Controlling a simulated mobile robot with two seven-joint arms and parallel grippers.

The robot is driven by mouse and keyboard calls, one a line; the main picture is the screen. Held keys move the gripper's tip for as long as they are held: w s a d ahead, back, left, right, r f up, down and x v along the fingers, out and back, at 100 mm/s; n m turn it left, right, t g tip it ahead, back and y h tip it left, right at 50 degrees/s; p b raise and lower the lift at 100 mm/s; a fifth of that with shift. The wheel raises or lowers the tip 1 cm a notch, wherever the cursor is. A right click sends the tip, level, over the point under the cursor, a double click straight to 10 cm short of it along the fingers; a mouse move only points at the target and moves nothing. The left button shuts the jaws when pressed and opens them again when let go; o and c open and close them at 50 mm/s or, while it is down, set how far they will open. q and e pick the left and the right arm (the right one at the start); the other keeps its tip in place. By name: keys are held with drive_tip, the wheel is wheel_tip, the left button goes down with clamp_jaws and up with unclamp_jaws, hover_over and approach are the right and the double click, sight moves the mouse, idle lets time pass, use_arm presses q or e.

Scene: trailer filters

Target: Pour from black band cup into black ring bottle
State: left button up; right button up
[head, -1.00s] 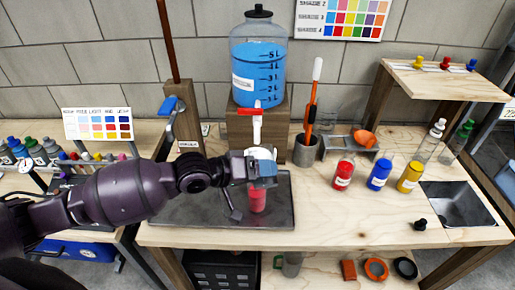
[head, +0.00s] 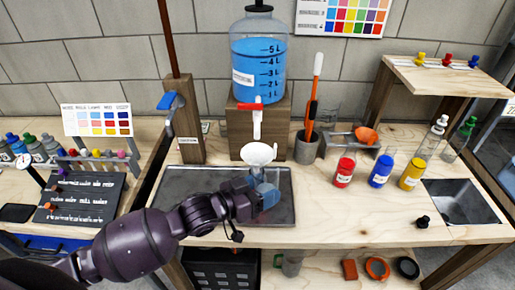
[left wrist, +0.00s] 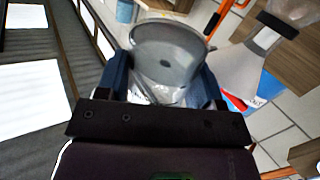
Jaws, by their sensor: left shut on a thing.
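My left gripper (head: 264,190) is over the dark metal tray (head: 185,207), in front of the white funnel (head: 258,153). It is shut on a grey, see-through cup (left wrist: 168,55), seen mouth-first between the fingers in the left wrist view (left wrist: 165,85). I cannot make out a black band on it. In the head view the gripper hides what is below the funnel. My right gripper is not in view.
The blue-filled jug (head: 258,75) stands on a wooden block (head: 272,124), its tap above the funnel. Red (head: 344,172), blue (head: 381,173) and yellow (head: 411,175) bottles stand to the right. The front right of the bench is clear, apart from a small black piece (head: 423,221).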

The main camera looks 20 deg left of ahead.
sight(261, 182)
use_arm(q)
drive_tip(key=shift+s+d+f+m+t+b, duration=0.2)
drive_tip(key=shift+f+m+t+b, duration=0.1)
drive_tip(key=shift+m, duration=0.2)
drive_tip(key=shift+s+r+m, duration=0.1)
drive_tip(key=shift+m, duration=0.2)
wheel_tip(261, 182, up, 3)
drive_tip(key=p, duration=0.3)
drive_tip(key=shift+r, duration=0.95)
idle(0.4)
